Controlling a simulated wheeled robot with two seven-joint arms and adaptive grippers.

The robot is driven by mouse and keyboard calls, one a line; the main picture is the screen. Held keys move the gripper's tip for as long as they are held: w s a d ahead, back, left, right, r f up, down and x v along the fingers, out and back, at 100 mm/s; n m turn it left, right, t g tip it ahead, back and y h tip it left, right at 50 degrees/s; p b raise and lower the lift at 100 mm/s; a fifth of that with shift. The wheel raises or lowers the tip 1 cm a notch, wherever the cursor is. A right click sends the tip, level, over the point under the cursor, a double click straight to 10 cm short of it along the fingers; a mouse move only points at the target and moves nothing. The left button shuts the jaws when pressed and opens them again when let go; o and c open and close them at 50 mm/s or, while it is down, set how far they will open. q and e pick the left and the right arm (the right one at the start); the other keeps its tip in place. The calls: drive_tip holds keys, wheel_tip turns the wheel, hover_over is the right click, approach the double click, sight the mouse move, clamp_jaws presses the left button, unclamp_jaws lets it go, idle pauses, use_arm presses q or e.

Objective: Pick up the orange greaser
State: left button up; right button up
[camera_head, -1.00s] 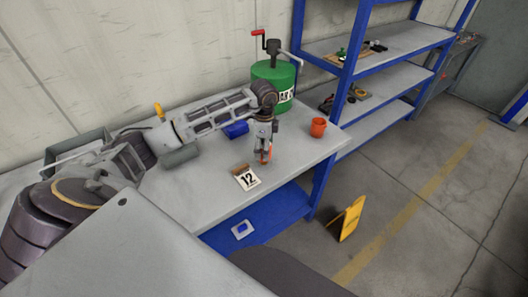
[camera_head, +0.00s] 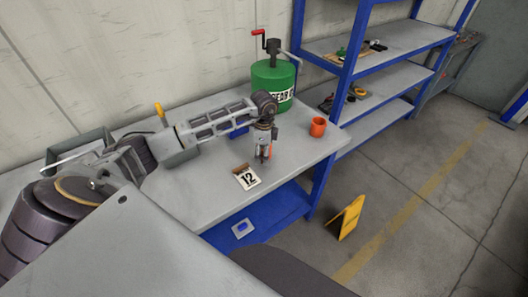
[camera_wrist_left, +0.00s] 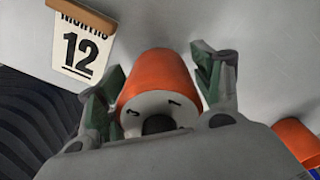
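The orange greaser (camera_wrist_left: 160,77) is between the two fingers of my left gripper in the left wrist view. It has an orange tapered body and a pale end with dark marks. My left gripper (camera_head: 263,155) is low over the table, and it also shows in the left wrist view (camera_wrist_left: 160,85). Its fingers stand on either side of the greaser, with narrow gaps showing and no clear grip. In the head view the fingers hide most of the greaser. My right gripper is not in view.
A card marked 12 (camera_head: 248,180) lies just left of the gripper on the table (camera_head: 205,200). An orange cup (camera_head: 318,127) stands to the right, near the table edge. A green drum (camera_head: 272,82) stands behind. A blue shelf (camera_head: 345,70) is at the back right.

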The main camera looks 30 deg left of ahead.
use_arm(q)
drive_tip(key=c, duration=0.8)
drive_tip(key=shift+r, duration=0.1)
drive_tip(key=shift+c, duration=0.8)
drive_tip(key=shift+r, duration=0.75)
wheel_tip(320, 180, up, 7)
drive_tip(key=shift+f+b, duration=0.1)
drive_tip(key=shift+b, duration=0.35)
drive_tip(key=shift+r, duration=0.8)
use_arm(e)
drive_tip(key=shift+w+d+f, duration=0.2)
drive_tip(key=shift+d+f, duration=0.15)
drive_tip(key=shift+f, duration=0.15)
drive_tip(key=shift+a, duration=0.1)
